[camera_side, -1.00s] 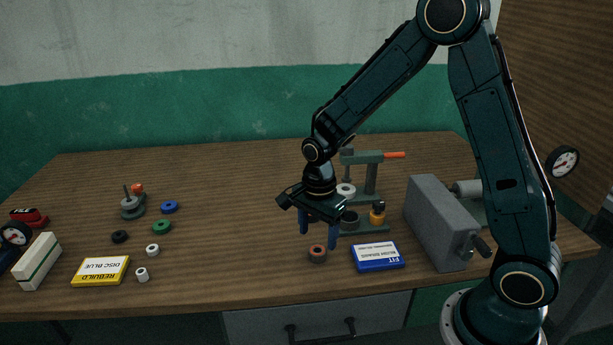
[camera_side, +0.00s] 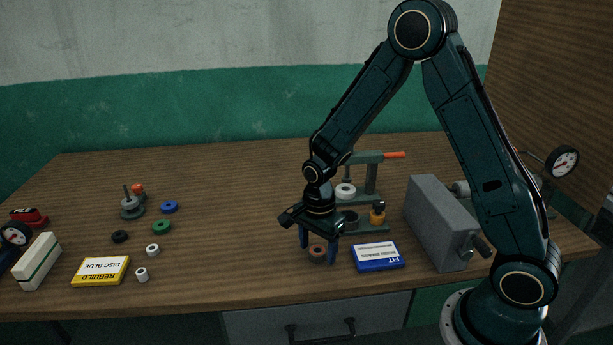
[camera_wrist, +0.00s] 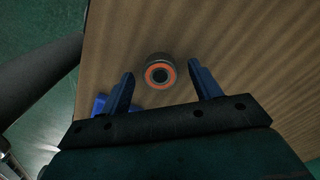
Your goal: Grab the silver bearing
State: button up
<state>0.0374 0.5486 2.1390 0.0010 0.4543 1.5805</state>
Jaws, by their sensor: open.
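A bearing (camera_side: 317,254) stands on the wooden table near its front edge. It has a dark outer ring, an orange-red ring inside it and a dark hole; its outer side looks dull grey in the wrist view (camera_wrist: 160,72). My gripper (camera_side: 318,254) is open, with its blue fingers on either side of the bearing in the side view. In the wrist view, the bearing shows between and slightly ahead of the two fingertips (camera_wrist: 161,72), with a gap on each side. The fingers hold nothing.
A blue box (camera_side: 377,257) lies just right of my gripper. Behind stands a press with an orange handle (camera_side: 394,155); a grey block vise (camera_side: 436,222) is further right. A yellow box (camera_side: 101,271) and several small rings lie left. The table between is clear.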

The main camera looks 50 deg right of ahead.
aim_at(317, 250)
jog(key=shift+c, duration=0.4)
jog(key=c, duration=1)
notch_tip(317, 250, up, 20)
dwell(0.4)
